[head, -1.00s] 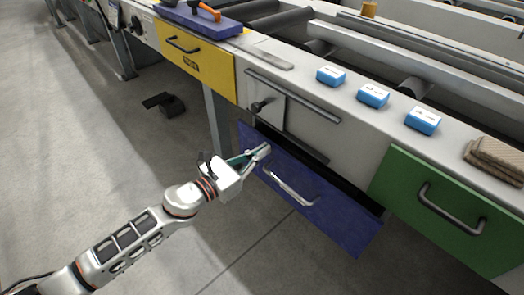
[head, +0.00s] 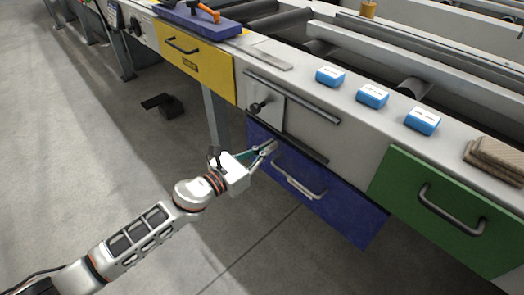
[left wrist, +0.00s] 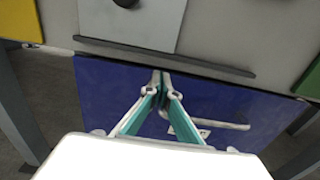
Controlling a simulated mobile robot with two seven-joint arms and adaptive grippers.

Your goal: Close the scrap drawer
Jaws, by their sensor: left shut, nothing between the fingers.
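The blue drawer (head: 335,208) sits low in the table's front, between the yellow and green fronts. Its front now lies close under the grey panel, with no open gap showing above it in the head view. I cannot tell whether it is fully flush. Its grey bar handle (head: 298,188) also shows in the left wrist view (left wrist: 222,124). My left gripper (head: 272,147) is shut and empty, its fingertips at the upper left part of the blue front, left of and above the handle. The fingertips (left wrist: 161,82) appear against the blue face in the left wrist view.
A yellow drawer (head: 212,68) and a green drawer (head: 465,205) look shut on either side. A grey panel with a black knob (head: 259,106) is above the blue drawer. Blue boxes (head: 372,96) stand on the tabletop. A black pedal (head: 165,105) lies on the floor.

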